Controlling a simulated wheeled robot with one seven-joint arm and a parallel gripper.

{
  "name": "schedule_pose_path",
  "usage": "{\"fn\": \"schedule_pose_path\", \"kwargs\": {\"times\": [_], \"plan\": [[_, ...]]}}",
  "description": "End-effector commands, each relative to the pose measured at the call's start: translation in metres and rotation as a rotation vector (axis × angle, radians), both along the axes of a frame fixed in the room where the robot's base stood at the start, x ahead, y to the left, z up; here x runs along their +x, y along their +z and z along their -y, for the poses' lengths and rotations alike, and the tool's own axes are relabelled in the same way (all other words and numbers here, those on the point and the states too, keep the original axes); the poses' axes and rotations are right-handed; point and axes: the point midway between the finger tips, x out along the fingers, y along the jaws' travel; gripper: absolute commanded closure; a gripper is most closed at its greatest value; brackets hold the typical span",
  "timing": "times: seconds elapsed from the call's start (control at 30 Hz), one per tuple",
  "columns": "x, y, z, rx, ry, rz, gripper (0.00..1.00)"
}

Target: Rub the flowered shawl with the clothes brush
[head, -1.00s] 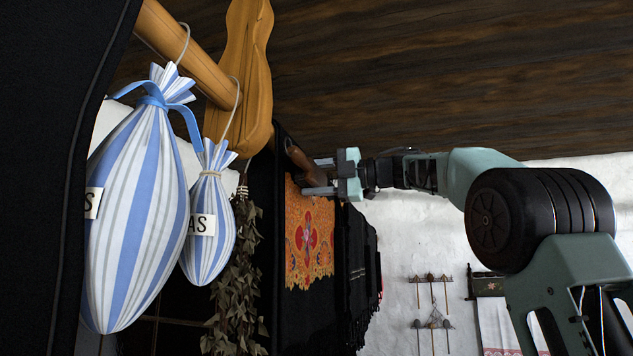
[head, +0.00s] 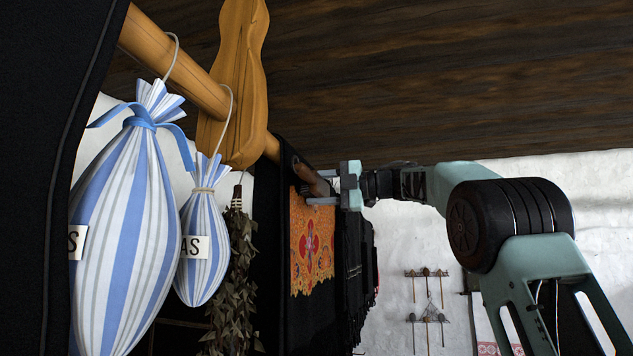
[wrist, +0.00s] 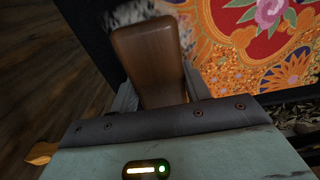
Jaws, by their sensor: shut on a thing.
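The flowered shawl (head: 311,250) is orange with a red and blue flower pattern and hangs over dark cloth in the head view. It fills the upper right of the wrist view (wrist: 262,50). My gripper (head: 326,186) is shut on the clothes brush (head: 310,178), a brown wooden piece at the upper edge of the shawl. The brush's smooth wooden block stands between the fingers in the wrist view (wrist: 150,60), beside the shawl's pattern.
Two blue-and-white striped bags (head: 125,230) hang from a wooden pole (head: 180,70) at the left. A bundle of dried leaves (head: 235,285) hangs beside them. Black fringed cloth (head: 355,250) hangs right of the shawl. A dark plank ceiling (head: 420,80) spans above.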

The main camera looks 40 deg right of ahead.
Motion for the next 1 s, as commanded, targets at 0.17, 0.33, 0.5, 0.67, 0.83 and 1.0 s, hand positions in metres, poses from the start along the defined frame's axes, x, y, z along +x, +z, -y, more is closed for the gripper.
{"fn": "schedule_pose_path", "kwargs": {"times": [0.17, 0.33, 0.5, 0.67, 0.83, 1.0], "plan": [[0.008, 0.002, 0.011, 0.001, 0.000, -0.002, 0.79], [0.012, 0.000, 0.017, 0.001, 0.000, -0.002, 0.79], [0.020, 0.000, 0.029, 0.001, -0.002, -0.001, 0.79], [0.027, 0.000, 0.038, -0.001, -0.001, -0.001, 0.79], [0.029, 0.000, 0.040, 0.000, 0.001, 0.000, 0.79], [0.030, 0.000, 0.038, 0.000, 0.000, 0.000, 0.79]]}}
